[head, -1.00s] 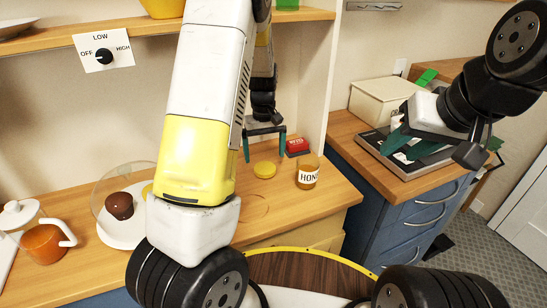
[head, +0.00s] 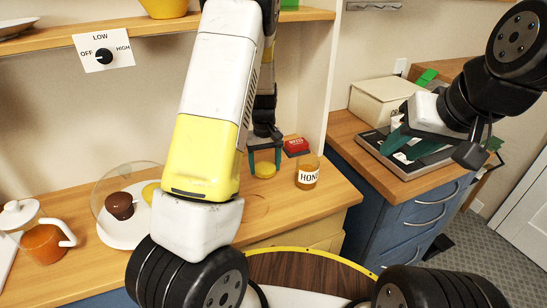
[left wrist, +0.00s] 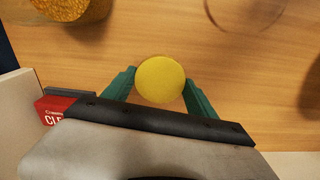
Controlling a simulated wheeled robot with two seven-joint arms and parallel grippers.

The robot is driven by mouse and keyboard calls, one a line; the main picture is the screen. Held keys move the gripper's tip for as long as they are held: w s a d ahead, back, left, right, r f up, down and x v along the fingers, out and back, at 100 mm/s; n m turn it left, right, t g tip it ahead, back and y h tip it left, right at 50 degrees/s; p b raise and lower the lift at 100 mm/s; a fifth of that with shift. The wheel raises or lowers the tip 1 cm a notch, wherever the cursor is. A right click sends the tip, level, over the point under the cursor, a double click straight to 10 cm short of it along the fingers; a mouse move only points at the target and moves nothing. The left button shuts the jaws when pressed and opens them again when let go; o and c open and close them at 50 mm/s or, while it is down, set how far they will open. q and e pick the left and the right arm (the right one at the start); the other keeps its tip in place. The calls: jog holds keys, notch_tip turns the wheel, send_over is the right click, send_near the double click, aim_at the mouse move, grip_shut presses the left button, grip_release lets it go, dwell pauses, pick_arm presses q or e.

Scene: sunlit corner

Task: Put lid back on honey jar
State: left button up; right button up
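The yellow round lid (head: 264,171) lies on the wooden counter, left of the honey jar. The open glass honey jar (head: 307,174), labelled HONEY, stands upright near the counter's right end; part of it shows at the top left of the left wrist view (left wrist: 72,8). My left gripper (head: 264,164) is open and low over the lid. My right gripper (head: 397,150) is open and empty over the side cabinet.
A red box (head: 296,146) stands behind the jar, near the shelf's side panel. A glass-domed plate (head: 115,238) and a teapot (head: 42,243) are on the left. A grey tray (head: 440,160) lies below my right gripper. The counter in front of the lid is clear.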

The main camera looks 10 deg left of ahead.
aim_at(265, 167)
pick_arm(q)
jog(key=c, duration=0.5)
jog(key=shift+o, duration=0.2)
jog(key=shift+r, duration=0.15)
jog(key=shift+r, duration=0.6)
notch_tip(265, 167, up, 2)
jog(key=shift+r, duration=0.2)
jog(key=s+d, duration=0.2)
jog(key=s, duration=0.2)
jog(key=s+d, duration=0.2)
jog(key=s, duration=0.3)
jog(key=s+d+r, duration=0.1)
jog(key=s+d, duration=0.2)
jog(key=s, duration=0.2)
jog(key=shift+s, duration=0.25)
jog(key=shift+a, duration=0.1)
